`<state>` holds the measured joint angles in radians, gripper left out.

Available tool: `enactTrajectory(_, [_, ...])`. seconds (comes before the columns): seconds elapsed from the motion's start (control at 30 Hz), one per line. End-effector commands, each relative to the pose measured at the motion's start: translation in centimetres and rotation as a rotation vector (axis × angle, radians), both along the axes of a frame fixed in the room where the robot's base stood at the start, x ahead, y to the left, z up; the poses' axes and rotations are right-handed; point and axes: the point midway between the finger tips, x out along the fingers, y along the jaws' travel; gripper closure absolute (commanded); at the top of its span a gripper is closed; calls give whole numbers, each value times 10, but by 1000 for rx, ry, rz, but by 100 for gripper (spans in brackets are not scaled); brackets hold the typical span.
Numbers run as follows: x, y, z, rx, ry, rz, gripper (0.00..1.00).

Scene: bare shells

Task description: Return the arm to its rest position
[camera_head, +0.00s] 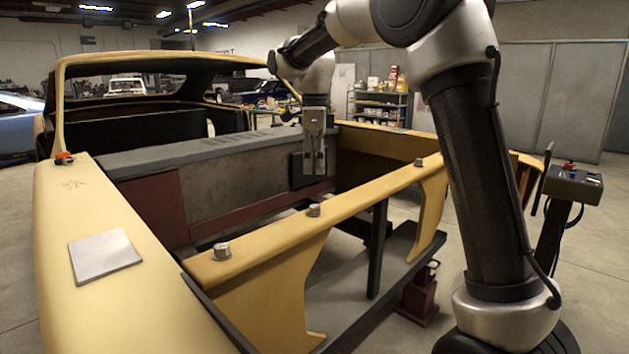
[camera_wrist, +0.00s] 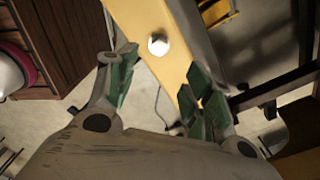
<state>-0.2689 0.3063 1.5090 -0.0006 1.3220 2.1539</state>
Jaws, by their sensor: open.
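My gripper (camera_head: 315,165) hangs from my raised arm with its fingers pointing down, over the open engine bay of the yellow car shell (camera_head: 75,215). In the wrist view its two green-padded fingers (camera_wrist: 160,80) are apart with nothing between them. The yellow front crossbar (camera_wrist: 130,15) with a silver knob (camera_wrist: 158,44) shows beyond the fingertips. In the head view the crossbar (camera_head: 270,240) runs in front of the gripper and carries several silver knobs (camera_head: 314,210). The gap between fingers and crossbar is hard to judge.
A pale square plate (camera_head: 104,255) lies on the left fender. A small orange-red item (camera_head: 64,158) sits further back on it. A control box with a red button (camera_head: 573,180) stands at right. A red jack (camera_head: 418,295) is on the floor. A shelf (camera_head: 380,105) stands behind.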

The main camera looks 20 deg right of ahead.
Motion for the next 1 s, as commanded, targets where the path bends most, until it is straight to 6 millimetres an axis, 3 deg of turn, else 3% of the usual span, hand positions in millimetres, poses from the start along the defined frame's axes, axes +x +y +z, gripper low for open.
enactTrajectory(0.17, [0, 0, 11, 0, 0, 0, 49])
enactTrajectory(0.47, [0, 0, 11, 0, 1, 6, 49])
enactTrajectory(0.57, [0, 0, 11, 0, -2, 83, 49])
enactTrajectory(0.67, [5, 1, 10, 2, -23, 283, 49])
enactTrajectory(0.77, [-3, -1, -14, -2, -5, 588, 49])
enactTrajectory(0.87, [-29, -9, -31, -2, 6, 931, 49])
enactTrajectory(1.0, [-91, -41, -34, -16, -24, 1382, 49])
